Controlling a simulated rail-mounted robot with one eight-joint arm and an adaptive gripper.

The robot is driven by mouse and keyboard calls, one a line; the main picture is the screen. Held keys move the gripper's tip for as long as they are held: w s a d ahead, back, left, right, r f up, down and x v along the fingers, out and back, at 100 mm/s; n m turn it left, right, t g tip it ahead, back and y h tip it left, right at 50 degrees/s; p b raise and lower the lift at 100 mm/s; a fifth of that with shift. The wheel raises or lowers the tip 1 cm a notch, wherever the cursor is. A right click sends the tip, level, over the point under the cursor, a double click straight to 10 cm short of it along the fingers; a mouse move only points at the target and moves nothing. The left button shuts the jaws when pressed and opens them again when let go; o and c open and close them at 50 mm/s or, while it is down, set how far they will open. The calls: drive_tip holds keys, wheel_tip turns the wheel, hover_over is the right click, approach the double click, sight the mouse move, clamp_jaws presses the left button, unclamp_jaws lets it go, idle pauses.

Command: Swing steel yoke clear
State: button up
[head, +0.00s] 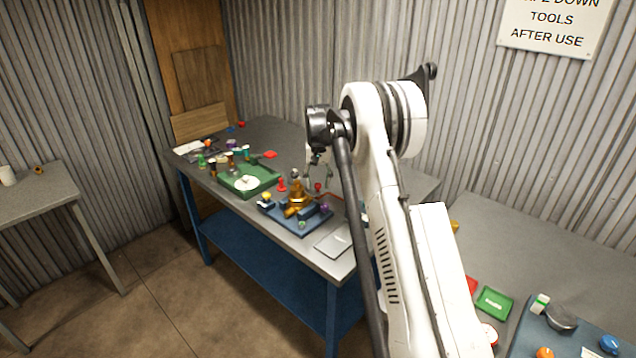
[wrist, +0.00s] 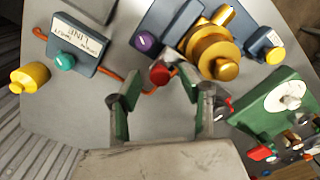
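My gripper (head: 318,174) hangs over the far bench. In the wrist view its green-padded fingers (wrist: 158,80) are apart with nothing clasped between them. A red knob (wrist: 160,73) shows between the fingertips; I cannot tell how far below. The brass valve body (wrist: 212,50) is just right of the fingers, on a dark blue base. It also shows in the head view (head: 297,197). A purple knob (wrist: 145,40) is at that base's left end and a yellow one (wrist: 274,56) at its right. I cannot make out the steel yoke for certain.
A labelled grey-blue block (wrist: 79,45) with a teal knob and an orange cable lies left in the wrist view. A green tray (head: 249,180) with a white disc is beside the valve. A grey plate (head: 333,244) lies at the bench's front edge.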

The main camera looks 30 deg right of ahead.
drive_tip(key=shift+f, duration=0.15)
clamp_jaws()
